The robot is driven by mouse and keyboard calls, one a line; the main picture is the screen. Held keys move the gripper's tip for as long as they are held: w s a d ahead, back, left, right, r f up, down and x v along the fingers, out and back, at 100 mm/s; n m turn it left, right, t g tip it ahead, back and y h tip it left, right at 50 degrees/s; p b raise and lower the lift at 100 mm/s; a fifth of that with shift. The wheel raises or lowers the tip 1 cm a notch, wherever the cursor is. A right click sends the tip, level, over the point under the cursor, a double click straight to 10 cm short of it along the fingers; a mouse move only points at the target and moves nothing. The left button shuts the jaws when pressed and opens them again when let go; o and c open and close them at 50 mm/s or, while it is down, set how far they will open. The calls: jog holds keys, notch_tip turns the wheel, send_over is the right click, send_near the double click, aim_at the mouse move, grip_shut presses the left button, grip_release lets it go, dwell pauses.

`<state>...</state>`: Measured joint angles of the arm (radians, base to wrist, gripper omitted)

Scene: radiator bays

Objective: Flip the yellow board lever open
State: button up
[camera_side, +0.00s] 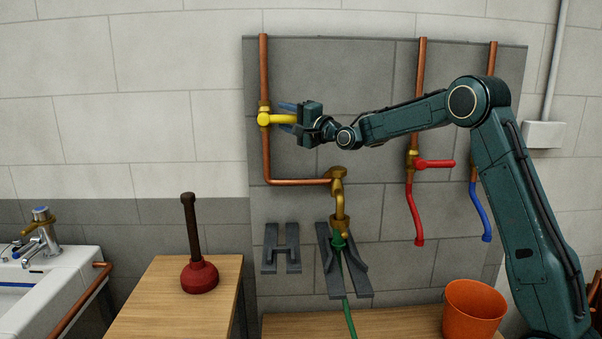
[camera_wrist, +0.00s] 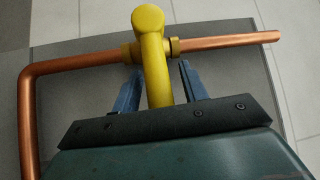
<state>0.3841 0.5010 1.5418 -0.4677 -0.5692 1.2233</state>
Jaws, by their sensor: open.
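The yellow lever (camera_side: 281,119) sits on a brass valve (camera_side: 264,107) on the left copper pipe of the grey board. It points right, crosswise to the upright pipe. My gripper (camera_side: 286,118) is at the lever from the right, with its blue fingers around the handle. In the wrist view the yellow lever (camera_wrist: 154,70) runs between the two open fingers of my gripper (camera_wrist: 157,80). A gap shows on each side of the lever there, wider on the right. The far end of the handle is hidden by the gripper body.
A red lever (camera_side: 435,163) on another pipe points right, below my forearm. Red and blue hoses hang on the right. A brass tap (camera_side: 339,190) with a green hose is below. A plunger (camera_side: 199,272) and an orange bucket (camera_side: 474,309) stand on wooden tops.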

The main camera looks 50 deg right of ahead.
grip_shut()
jog(key=shift+r+n, duration=0.15)
jog(key=shift+n, duration=0.15)
jog(key=r+n+g, duration=0.2)
jog(key=g, duration=0.1)
jog(key=w+a+r+n+g+h, duration=0.1)
jog(key=n+g, duration=0.1)
jog(key=shift+r, duration=0.2)
jog(key=shift+w+a+r+n+g+h, duration=0.3)
jog(key=shift+n+g, duration=0.2)
jog(key=shift+g, duration=0.2)
jog(key=shift+w+a+r+n+g+h, duration=0.3)
jog(key=shift+n+g, duration=0.2)
jog(key=shift+g, duration=0.2)
jog(key=shift+r, duration=0.1)
jog(key=shift+w+a+r+n+g+h, duration=0.25)
jog(key=shift+w+a+n+g+h, duration=0.15)
jog(key=shift+n+g+h, duration=0.3)
dwell(0.4)
